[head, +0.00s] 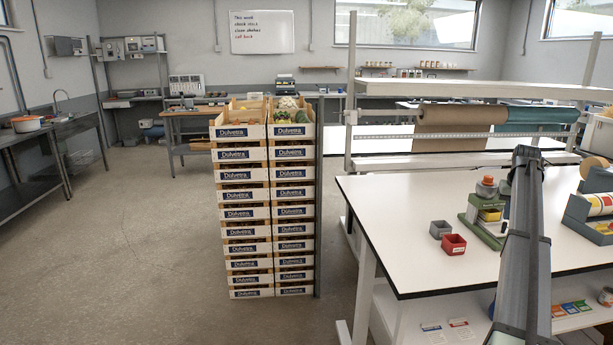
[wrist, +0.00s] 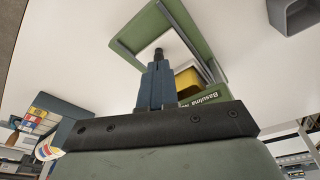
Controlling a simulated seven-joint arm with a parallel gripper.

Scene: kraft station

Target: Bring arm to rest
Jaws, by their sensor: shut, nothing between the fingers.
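My gripper (wrist: 158,54) shows in the wrist view with its blue-grey fingers together and nothing between them. It is over the white table (head: 400,205), in front of a green stand (wrist: 205,35) with a yellow block (wrist: 188,80) in it. I cannot tell whether the fingertips touch the stand. In the head view my arm rises from the lower right over the table, and the gripper itself cannot be made out. The green stand (head: 484,232) is just left of my arm there.
A blue-grey tape holder (head: 580,215) is right of my arm. Stacked crates (head: 243,185) stand left of the table. Paper rolls (head: 455,115) hang behind. The table's front left is clear.

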